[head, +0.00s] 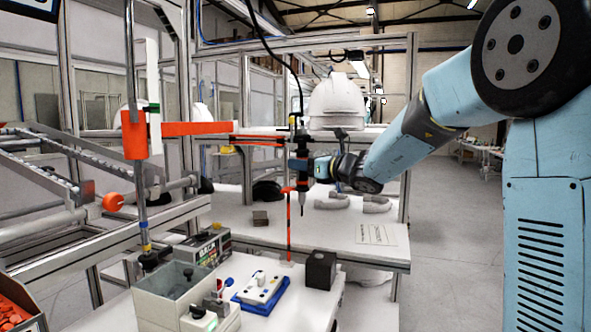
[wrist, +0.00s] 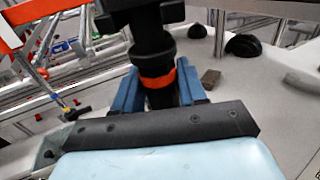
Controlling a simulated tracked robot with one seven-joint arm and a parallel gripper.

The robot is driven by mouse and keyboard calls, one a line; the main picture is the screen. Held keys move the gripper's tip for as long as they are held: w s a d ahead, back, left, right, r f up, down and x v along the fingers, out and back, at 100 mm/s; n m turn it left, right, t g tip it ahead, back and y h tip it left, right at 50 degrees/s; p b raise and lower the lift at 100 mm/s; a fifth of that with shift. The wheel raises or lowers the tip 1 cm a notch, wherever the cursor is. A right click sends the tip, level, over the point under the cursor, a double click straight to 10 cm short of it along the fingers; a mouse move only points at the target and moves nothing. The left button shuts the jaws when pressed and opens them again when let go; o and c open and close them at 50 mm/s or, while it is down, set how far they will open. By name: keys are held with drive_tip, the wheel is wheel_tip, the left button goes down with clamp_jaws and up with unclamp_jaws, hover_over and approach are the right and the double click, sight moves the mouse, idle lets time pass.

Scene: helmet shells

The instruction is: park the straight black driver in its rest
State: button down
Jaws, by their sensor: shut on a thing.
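The straight black driver (head: 301,180) hangs upright in the head view, its thin tip pointing down above the white table and a dark cable rising from its top. My gripper (head: 300,164) is shut around its body from the right. In the wrist view the driver (wrist: 155,50), with an orange-red band, stands between the blue fingers of my gripper (wrist: 158,88); its lower end is hidden. I cannot tell which thing is the rest; a black block (head: 320,269) stands on the front table.
A white helmet shell (head: 338,102) sits behind my gripper. An orange arm (head: 190,128) on a pole reaches in from the left. A grey bin (head: 176,290) and a blue-and-white tray (head: 262,290) stand in front.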

drive_tip(key=w+a, duration=0.2)
drive_tip(key=w, duration=0.3)
drive_tip(key=shift+w, duration=0.35)
drive_tip(key=c, duration=0.5)
unclamp_jaws()
drive_tip(key=shift+d, duration=0.1)
drive_tip(key=shift+c, duration=0.2)
drive_tip(key=shift+o, duration=0.3)
drive_tip(key=o, duration=0.5)
drive_tip(key=shift+v, duration=5.55)
